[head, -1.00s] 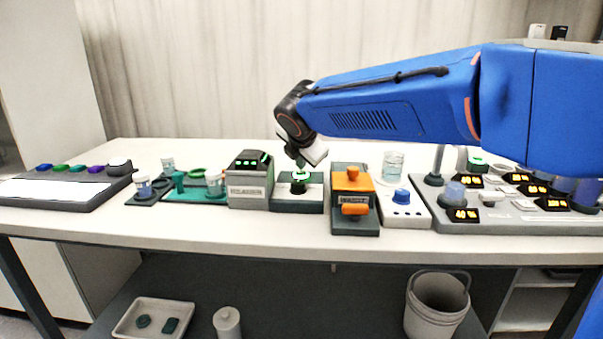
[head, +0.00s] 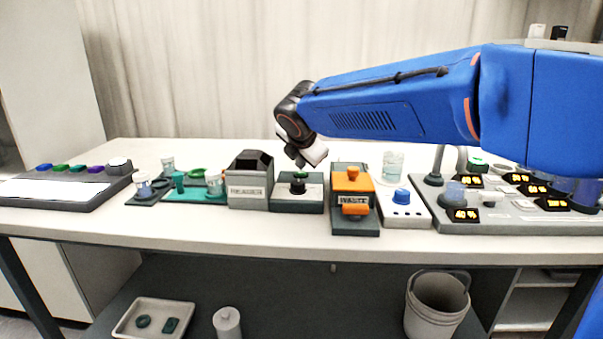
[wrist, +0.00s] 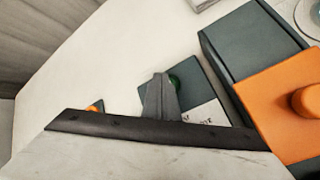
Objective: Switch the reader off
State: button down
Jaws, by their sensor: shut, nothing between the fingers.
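The reader (head: 250,181) is a grey box with a dark top on the bench, and its display is dark. To its right is a low dark base with a white label plate and a button (head: 298,187), whose ring is unlit. The button shows as a green round edge in the wrist view (wrist: 174,82). My gripper (head: 300,166) is shut and empty, pointing down just above the button. In the wrist view my gripper's fingers (wrist: 160,95) cover part of the button. I cannot tell whether the tips touch it.
An orange-topped device (head: 352,184) stands close on the right, with a white box with a blue knob (head: 401,196) beyond it. A green tray (head: 190,194) with cups lies left of the reader. Bench space in front is clear.

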aim_at(301, 174)
jog(key=shift+r, duration=0.15)
jog(key=shift+r, duration=2.9)
